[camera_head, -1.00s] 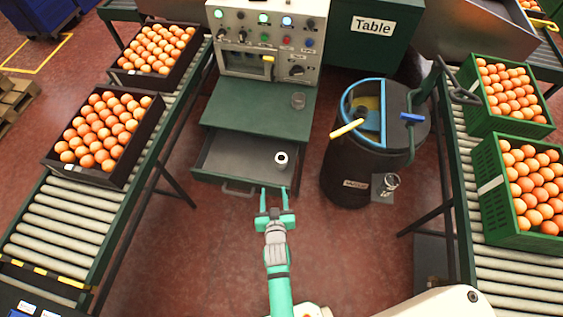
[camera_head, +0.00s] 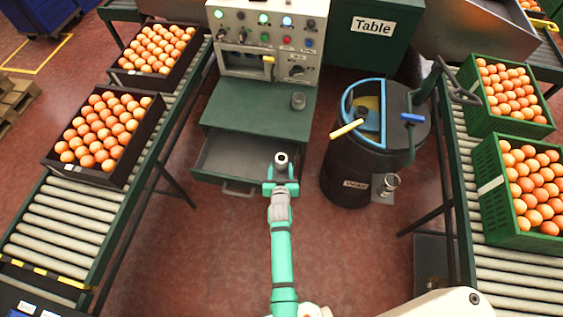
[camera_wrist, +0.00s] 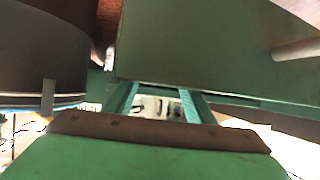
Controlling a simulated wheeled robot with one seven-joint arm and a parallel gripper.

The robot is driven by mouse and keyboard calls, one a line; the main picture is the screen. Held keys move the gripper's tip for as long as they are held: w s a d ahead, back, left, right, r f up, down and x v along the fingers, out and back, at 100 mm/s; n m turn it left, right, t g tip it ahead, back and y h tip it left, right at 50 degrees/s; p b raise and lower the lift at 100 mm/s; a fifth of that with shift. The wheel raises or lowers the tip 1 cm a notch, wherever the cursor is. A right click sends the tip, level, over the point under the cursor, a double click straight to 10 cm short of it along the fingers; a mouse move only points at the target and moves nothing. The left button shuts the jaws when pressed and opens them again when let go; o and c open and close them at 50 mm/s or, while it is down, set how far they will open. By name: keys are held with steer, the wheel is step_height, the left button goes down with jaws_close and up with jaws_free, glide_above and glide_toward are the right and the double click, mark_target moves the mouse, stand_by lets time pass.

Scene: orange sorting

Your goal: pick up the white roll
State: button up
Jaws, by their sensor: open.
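The white roll (camera_head: 281,158) stands upright at the right part of the open drawer (camera_head: 230,160), with its dark hole facing up. My gripper (camera_head: 281,174) is green and open, right at the near side of the roll. The fingers overlap the roll in the head view, and I cannot tell whether they touch it. In the wrist view my gripper (camera_wrist: 160,95) shows two green fingers spread apart. Pale and dark shapes show between them there, too unclear to name.
A black bin (camera_head: 350,165) with a blue rim stands close on the right. A control panel (camera_head: 265,40) is behind. Conveyors with orange crates flank both sides.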

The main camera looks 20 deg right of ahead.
mark_target(282, 158)
steer(key=shift+x, duration=2.5)
steer(key=shift+d+r, duration=0.1)
steer(key=shift+r, duration=0.05)
steer(key=c, duration=0.8)
